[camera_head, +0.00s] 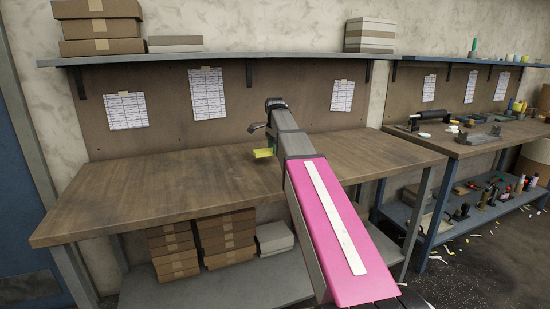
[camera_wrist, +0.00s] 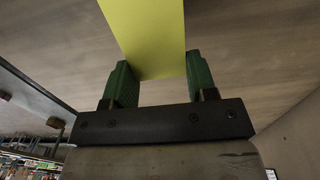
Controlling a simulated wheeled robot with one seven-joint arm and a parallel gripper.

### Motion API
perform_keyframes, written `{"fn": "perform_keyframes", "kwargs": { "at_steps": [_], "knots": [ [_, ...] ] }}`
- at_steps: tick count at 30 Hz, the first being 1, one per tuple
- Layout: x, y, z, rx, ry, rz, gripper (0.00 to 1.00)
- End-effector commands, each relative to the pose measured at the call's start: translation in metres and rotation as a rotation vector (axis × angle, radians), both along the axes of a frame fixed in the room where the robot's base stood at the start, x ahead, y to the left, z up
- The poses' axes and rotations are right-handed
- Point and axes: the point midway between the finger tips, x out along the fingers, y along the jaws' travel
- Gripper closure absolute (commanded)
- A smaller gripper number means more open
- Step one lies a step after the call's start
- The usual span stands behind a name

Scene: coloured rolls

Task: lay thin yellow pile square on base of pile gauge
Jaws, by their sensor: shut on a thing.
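The thin yellow pile square (camera_head: 263,153) shows as a small yellow patch beside the far end of my arm in the head view. In the wrist view the yellow square (camera_wrist: 147,32) is a flat yellow strip between the green fingers of my gripper (camera_wrist: 157,62). My gripper is shut on it, and it reaches out beyond the fingertips. In the head view it appears over the left wooden bench; its height above the top is hard to tell. I cannot make out the pile gauge with certainty; a low grey piece (camera_head: 478,137) lies on the right bench.
The left wooden bench top (camera_head: 150,195) is bare. The right bench (camera_head: 450,145) carries a dark tool with a white roll (camera_head: 432,115), bottles and small items. A wall shelf (camera_head: 230,57) with boxes runs above the left bench. Scraps litter the floor at right.

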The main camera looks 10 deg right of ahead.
Motion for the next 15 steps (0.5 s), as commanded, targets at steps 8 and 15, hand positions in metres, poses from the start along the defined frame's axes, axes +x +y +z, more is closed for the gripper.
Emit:
{"fn": "perform_keyframes", "kwargs": {
  "at_steps": [8,15],
  "knots": [
    [-0.001,0.000,-0.026,0.000,0.002,0.000,0.75],
    [0.000,0.000,-0.041,0.000,0.000,0.000,0.75]
  ]
}}
